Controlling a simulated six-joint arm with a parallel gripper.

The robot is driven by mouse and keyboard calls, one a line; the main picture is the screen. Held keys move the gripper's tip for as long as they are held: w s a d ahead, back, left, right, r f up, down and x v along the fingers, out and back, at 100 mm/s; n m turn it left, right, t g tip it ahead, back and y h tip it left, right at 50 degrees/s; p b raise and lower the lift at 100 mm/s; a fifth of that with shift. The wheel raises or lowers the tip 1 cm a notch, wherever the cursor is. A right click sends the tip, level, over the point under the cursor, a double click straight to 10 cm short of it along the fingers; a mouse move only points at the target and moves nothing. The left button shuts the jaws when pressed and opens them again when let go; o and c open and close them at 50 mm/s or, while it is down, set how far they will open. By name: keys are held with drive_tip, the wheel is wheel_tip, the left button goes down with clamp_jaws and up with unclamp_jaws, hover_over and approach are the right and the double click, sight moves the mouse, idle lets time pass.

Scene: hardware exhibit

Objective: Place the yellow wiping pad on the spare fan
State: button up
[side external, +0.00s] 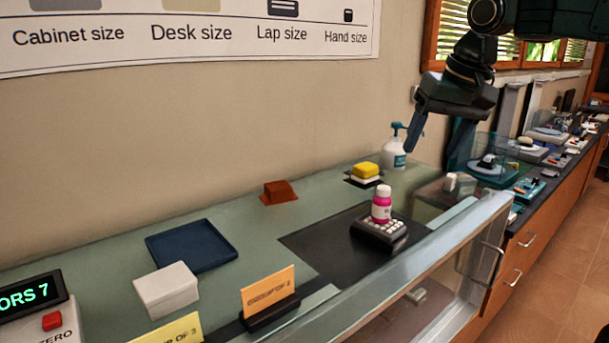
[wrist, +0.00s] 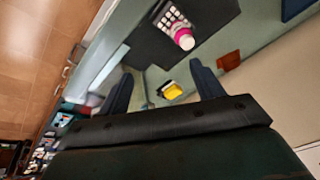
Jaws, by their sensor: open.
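The yellow wiping pad (side external: 366,170) is a small block with a pale lower layer. It lies on a flat, dark square piece (side external: 358,181) on the counter, near the wall. It also shows in the wrist view (wrist: 173,91), between my two fingers but beyond them. My gripper (side external: 432,157) hangs above and to the right of the pad in the side view, fingers spread and empty; both fingers also show in the wrist view (wrist: 161,72). I cannot make out for certain which thing is the spare fan; the dark piece under the pad is mostly covered.
A pink bottle (side external: 381,207) stands on a dark keypad (side external: 371,233) on a black mat (side external: 318,244). A pump bottle (side external: 396,153) stands behind the pad. A red-brown block (side external: 278,192), blue tray (side external: 190,258) and white box (side external: 166,292) lie leftward. A glass-and-metal rail (side external: 440,248) edges the front.

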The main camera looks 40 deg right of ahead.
drive_tip(key=s+a+f+n+t, duration=0.1)
drive_tip(key=s+f+n, duration=0.2)
drive_tip(key=s+f, duration=0.3)
drive_tip(key=s+a+f+n+t, duration=0.1)
drive_tip(key=s+f+n, duration=0.2)
drive_tip(key=s, duration=0.7)
wheel_tip(320, 180, down, 3)
drive_tip(key=shift+a+r, duration=0.15)
drive_tip(key=shift+a, duration=0.25)
drive_tip(key=o, duration=0.3)
drive_tip(key=shift+o, duration=0.2)
